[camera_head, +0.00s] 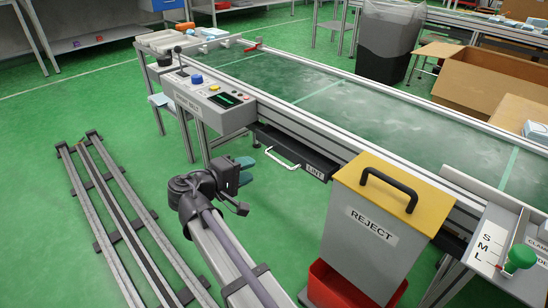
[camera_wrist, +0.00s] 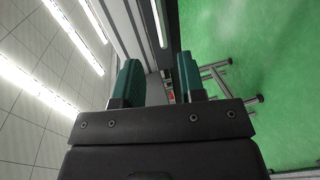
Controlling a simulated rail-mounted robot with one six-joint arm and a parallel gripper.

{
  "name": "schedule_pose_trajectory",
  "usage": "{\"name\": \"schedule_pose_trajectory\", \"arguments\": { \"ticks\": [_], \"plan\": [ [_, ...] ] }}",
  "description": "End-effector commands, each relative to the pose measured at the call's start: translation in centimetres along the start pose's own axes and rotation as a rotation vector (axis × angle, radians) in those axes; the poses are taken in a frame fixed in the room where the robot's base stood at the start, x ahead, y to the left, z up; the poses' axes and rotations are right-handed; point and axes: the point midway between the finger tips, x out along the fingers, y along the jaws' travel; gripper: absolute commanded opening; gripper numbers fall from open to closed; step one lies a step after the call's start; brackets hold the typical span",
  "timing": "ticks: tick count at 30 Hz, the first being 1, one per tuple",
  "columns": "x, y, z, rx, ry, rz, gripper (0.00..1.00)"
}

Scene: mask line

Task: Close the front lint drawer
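The lint drawer (camera_head: 296,151) is a dark, shallow drawer under the belt's front rail, with a LINT label at its right end. It appears to stand out a little from under the rail; how far is hard to tell. Its pale bar handle (camera_head: 283,162) juts from the front. My gripper (camera_head: 250,170), with teal fingers, is to the left of the handle and apart from it. In the wrist view my gripper (camera_wrist: 158,70) is open with nothing between the fingers. A pale bar beside a dark panel, possibly the handle, shows at the top there.
A control box (camera_head: 210,98) with buttons stands on the belt frame, left of the drawer. A grey reject bin (camera_head: 365,225) with a yellow lid and red base stands close to the drawer's right.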

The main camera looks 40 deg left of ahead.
Motion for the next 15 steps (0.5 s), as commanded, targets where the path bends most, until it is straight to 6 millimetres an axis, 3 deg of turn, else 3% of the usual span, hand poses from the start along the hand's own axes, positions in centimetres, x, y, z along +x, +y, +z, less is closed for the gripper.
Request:
{"name": "schedule_pose_trajectory", "arguments": {
  "ticks": [5, 15],
  "plan": [
    [0.9, -0.1, 0.0, 0.001, -0.001, 0.001, 0.37],
    [8.4, -0.2, -0.1, -0.001, -0.002, 0.001, 0.37]
  ]
}}
